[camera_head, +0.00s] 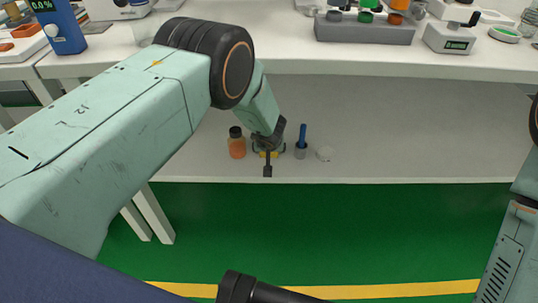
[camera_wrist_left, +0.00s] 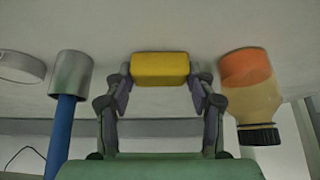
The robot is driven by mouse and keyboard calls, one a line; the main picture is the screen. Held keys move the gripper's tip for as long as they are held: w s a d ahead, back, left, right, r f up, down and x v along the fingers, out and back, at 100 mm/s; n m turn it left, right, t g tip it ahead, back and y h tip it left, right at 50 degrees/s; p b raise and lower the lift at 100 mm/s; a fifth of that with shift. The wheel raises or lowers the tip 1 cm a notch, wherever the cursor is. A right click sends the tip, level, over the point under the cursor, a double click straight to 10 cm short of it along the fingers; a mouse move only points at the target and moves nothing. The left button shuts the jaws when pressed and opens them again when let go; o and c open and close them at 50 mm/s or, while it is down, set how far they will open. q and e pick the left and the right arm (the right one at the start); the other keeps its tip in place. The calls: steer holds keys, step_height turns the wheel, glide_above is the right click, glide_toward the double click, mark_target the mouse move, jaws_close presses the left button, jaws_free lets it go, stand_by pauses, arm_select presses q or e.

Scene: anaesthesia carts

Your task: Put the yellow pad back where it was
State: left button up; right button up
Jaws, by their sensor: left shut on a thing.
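My left gripper (camera_head: 267,153) reaches down onto the lower white shelf and is shut on the yellow pad (camera_wrist_left: 160,69). The wrist view shows the pad as a small yellow block with rounded edges, one finger at each side. In the head view only slivers of the pad show behind the dark fingers. It is at or just above the shelf surface; I cannot tell whether it touches. My right arm shows at the right edge of the head view, but its gripper is out of view.
On the shelf (camera_head: 400,130), an orange bottle with a dark cap (camera_head: 237,144) stands left of the gripper. A grey cup holding a blue rod (camera_head: 301,143) stands close right, with a pale round item (camera_head: 325,154) beyond. The shelf farther right is clear. The upper bench (camera_head: 290,50) overhangs behind.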

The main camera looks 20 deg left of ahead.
arm_select(q)
steer(key=shift+f, duration=0.25)
steer(key=o, duration=1)
steer(key=shift+s+r+p, duration=0.2)
steer(key=shift+r+p, duration=0.1)
steer(key=shift+r, duration=0.3)
steer(key=p+v, duration=0.3)
steer(key=v, duration=0.8)
steer(key=shift+d+p, duration=0.1)
steer(key=shift+p, duration=0.25)
steer(key=shift+f, duration=0.15)
